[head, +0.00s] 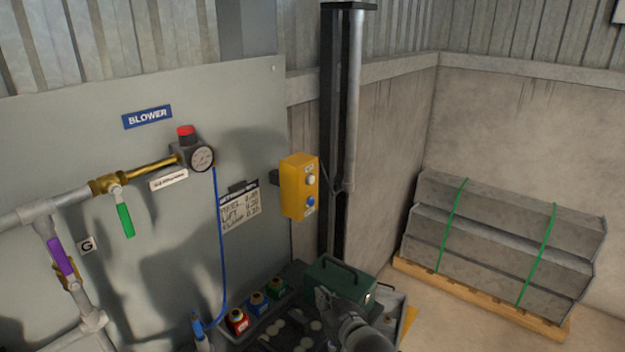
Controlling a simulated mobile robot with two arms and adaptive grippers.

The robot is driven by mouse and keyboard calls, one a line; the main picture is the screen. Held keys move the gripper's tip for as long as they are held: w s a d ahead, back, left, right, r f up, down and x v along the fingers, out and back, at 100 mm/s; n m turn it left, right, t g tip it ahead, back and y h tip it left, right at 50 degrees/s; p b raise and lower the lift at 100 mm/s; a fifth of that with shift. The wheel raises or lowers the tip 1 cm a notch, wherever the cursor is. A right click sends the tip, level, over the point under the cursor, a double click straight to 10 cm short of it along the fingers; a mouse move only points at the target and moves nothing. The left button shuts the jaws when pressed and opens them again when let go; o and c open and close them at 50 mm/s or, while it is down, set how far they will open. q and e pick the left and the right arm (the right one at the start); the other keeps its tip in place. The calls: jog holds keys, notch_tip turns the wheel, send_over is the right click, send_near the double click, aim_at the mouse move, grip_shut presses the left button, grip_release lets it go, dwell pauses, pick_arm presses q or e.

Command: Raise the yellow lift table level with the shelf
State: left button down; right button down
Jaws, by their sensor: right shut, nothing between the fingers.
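A yellow control box (293,188) hangs beside the grey panel, with a white button (310,180) above a blue button (310,201). A tall dark mast with a silver cylinder (352,100) stands right of it. A small yellow edge (410,318), perhaps part of the lift table, shows at the lower right of a green case (340,277). Most of the table is hidden, and I cannot make out the shelf or compare heights. My right gripper (322,296) is shut and empty, below the control box and in front of the green case. My left gripper is out of view.
A dark tray (290,277) with red, blue and green capped items lies at the bottom. A blue hose (219,250) hangs down the panel from the gauge (202,158).

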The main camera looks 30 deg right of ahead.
aim_at(312, 180)
jog(key=w+d+r+m+t+h, duration=0.1)
jog(key=w+d+r+t, duration=0.1)
jog(key=r, duration=0.5)
jog(key=w+d+r+m+t+h, duration=0.2)
jog(key=w+d+r+t, duration=0.1)
jog(key=d+r, duration=0.3)
jog(key=w+d+r+m+t+h, duration=0.1)
jog(key=w+d+r+t+h, duration=0.1)
jog(key=d+r, duration=0.3)
notch_tip(312, 180, up, 4)
jog(key=shift+w+f+m+t, duration=0.1)
jog(key=shift+w+m+t, duration=0.25)
jog(key=shift+t, duration=0.55)
jog(key=shift+a, duration=0.1)
jog(key=w+a+b, duration=0.3)
jog(key=w+b, duration=0.1)
jog(key=w, duration=0.4)
jog(key=shift+a, duration=0.2)
jog(key=shift+w, duration=0.1)
jog(key=shift+w, duration=0.1)
